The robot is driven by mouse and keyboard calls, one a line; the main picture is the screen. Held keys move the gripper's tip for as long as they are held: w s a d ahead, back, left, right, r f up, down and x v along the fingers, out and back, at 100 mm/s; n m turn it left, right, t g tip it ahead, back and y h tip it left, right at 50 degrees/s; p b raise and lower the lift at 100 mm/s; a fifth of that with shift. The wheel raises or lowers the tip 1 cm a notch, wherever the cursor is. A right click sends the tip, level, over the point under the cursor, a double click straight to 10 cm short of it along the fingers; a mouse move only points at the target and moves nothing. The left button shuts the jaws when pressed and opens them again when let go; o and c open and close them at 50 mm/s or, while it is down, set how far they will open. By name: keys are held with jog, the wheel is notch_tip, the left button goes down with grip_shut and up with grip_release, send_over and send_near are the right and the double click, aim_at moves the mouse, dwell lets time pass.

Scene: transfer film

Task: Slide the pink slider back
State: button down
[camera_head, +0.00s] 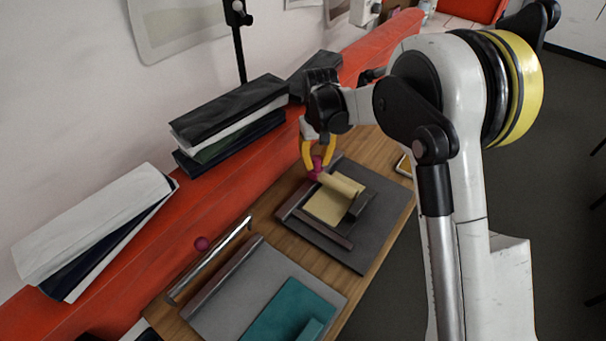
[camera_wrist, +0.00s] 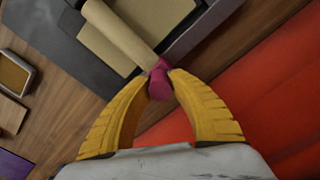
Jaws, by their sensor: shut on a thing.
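The pink slider (camera_head: 315,174) is a small knob at the end of a cream roller or bar on a dark grey board (camera_head: 332,246). In the wrist view the knob (camera_wrist: 159,84) sits between the yellow fingertips of my gripper (camera_wrist: 160,76). In the head view my gripper (camera_head: 318,161) reaches down over the knob from above. It is shut on the knob. The cream bar (camera_wrist: 118,36) runs from the knob over a cream flat piece (camera_head: 326,208). Part of the knob is hidden by the fingers.
A grey board (camera_head: 225,303) with a teal block (camera_head: 290,309) lies nearer on the wooden table (camera_head: 262,219). Dark and white stacks (camera_head: 228,112) rest on the red ledge (camera_head: 228,181) along the wall.

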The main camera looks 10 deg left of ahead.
jog(key=w+d, duration=0.1)
jog(key=w, duration=0.2)
jog(key=w+d, duration=0.2)
jog(key=w, duration=0.1)
jog(key=w+d, duration=0.2)
jog(key=w, duration=0.1)
jog(key=shift+d, duration=0.15)
jog(key=c, duration=1.2)
grip_release()
notch_tip(320, 180, up, 12)
